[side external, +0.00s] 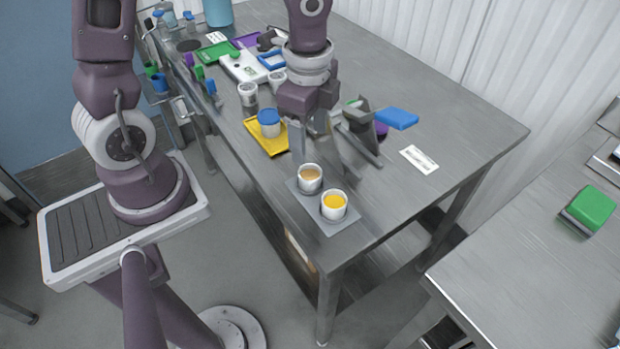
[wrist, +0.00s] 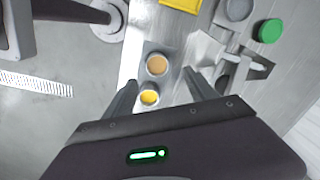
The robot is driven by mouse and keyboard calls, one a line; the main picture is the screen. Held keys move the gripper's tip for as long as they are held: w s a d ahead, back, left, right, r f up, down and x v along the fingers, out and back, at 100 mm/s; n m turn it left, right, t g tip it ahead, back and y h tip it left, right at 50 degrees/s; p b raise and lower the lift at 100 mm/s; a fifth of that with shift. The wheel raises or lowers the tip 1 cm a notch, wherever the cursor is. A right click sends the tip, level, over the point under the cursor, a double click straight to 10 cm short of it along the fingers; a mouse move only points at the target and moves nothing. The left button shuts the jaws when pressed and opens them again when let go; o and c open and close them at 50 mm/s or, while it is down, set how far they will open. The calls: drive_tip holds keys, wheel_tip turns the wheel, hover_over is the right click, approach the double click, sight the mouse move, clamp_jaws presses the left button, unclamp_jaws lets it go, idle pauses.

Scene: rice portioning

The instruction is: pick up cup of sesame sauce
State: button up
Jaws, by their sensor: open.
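A white cup of tan sauce, which looks like the sesame sauce (side external: 309,178), stands upright on a small grey tray (side external: 338,230) near the table's front corner. A white cup of yellow sauce (side external: 334,205) stands beside it on the same tray. In the wrist view the tan cup (wrist: 157,66) lies between the fingertip lines, with the yellow cup (wrist: 149,97) nearer the gripper body. My gripper (side external: 325,160) is open and empty, above and just behind the cups in the side view. Its fingers also show in the wrist view (wrist: 162,78), one on each side.
A yellow tray (side external: 270,146) with a blue-topped cup (side external: 269,118) lies behind the cups. A white label (side external: 419,159) lies on clear table farther right.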

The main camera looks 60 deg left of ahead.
sight(310, 170)
drive_tip(key=shift+m, duration=0.6)
wheel_tip(310, 170, down, 9)
drive_tip(key=shift+f, duration=0.2)
drive_tip(key=shift+c, duration=0.5)
clamp_jaws()
drive_tip(key=shift+r, duration=0.1)
